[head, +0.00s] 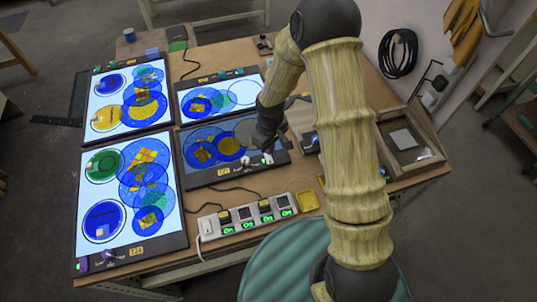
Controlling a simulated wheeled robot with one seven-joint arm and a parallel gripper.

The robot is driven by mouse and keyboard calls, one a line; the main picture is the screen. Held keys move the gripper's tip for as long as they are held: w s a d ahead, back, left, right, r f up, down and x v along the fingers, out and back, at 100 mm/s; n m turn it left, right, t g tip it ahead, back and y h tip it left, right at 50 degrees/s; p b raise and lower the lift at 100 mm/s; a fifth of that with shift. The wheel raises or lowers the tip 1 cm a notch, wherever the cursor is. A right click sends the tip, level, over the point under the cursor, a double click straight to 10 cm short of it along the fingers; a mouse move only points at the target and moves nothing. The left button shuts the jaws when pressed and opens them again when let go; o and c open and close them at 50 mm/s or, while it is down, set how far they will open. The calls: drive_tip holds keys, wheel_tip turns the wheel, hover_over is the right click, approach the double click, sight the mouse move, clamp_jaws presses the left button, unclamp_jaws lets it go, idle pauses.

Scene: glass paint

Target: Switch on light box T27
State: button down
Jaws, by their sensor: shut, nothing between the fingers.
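Light box T27 (196,177) lies at the middle of the table, with its yellow T27 label (223,171) on the front frame. Its panel is dim and grey-blue, while the other panels glow white. Blue and yellow discs overlap on it. Two small pale parts (246,160) sit near its front right edge; I cannot tell whether they are switches. My gripper (267,148) is shut and empty, over the right part of T27 close to these parts. Whether it touches anything is unclear. My arm hides some of the area to the right.
Light box T24 (183,240) stands at front left, with another lit box (89,121) behind it. A smaller lit box (262,79) is behind T27. A power strip (208,226) with several green "On" marks and a yellow dish (306,201) lie in front. A framed tray (433,160) is at right.

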drive_tip(key=shift+r+p, duration=0.55)
drive_tip(key=shift+r, duration=0.4)
drive_tip(key=s+d+r+m+t, duration=0.1)
drive_tip(key=s+d+r+m, duration=0.3)
drive_tip(key=r, duration=0.5)
drive_tip(key=s+d+r+m+t+b, duration=0.1)
drive_tip(key=s+d+r+m, duration=0.4)
drive_tip(key=s+d+r, duration=0.3)
drive_tip(key=shift+s+d+r+t, duration=0.3)
drive_tip(key=shift+d+r, duration=0.05)
drive_tip(key=shift+d, duration=0.4)
drive_tip(key=shift+w, duration=0.1)
idle(0.7)
